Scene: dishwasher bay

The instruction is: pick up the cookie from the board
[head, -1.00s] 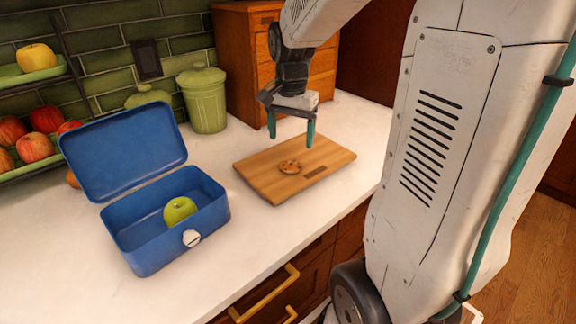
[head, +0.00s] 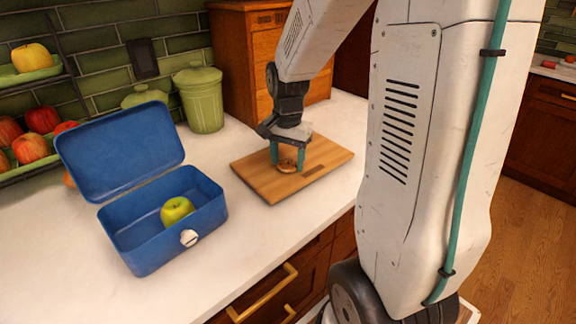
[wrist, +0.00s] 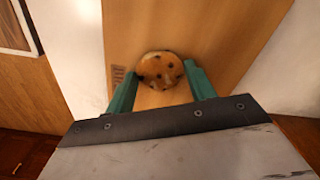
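The cookie (head: 286,166) lies on the wooden board (head: 327,155) on the white counter. It is round and golden with dark chips, and shows whole in the wrist view (wrist: 160,70). My gripper (head: 287,158) points down at the board with its two teal fingers around the cookie. In the wrist view my gripper (wrist: 162,82) is open, with one finger on each side of the cookie. A narrow gap seems to show beside the cookie; contact cannot be told.
An open blue lunch box (head: 150,252) with a green apple (head: 177,210) inside stands left of the board. A green canister (head: 203,100) and a wooden drawer cabinet (head: 235,70) stand behind. Clear counter lies in front of the board.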

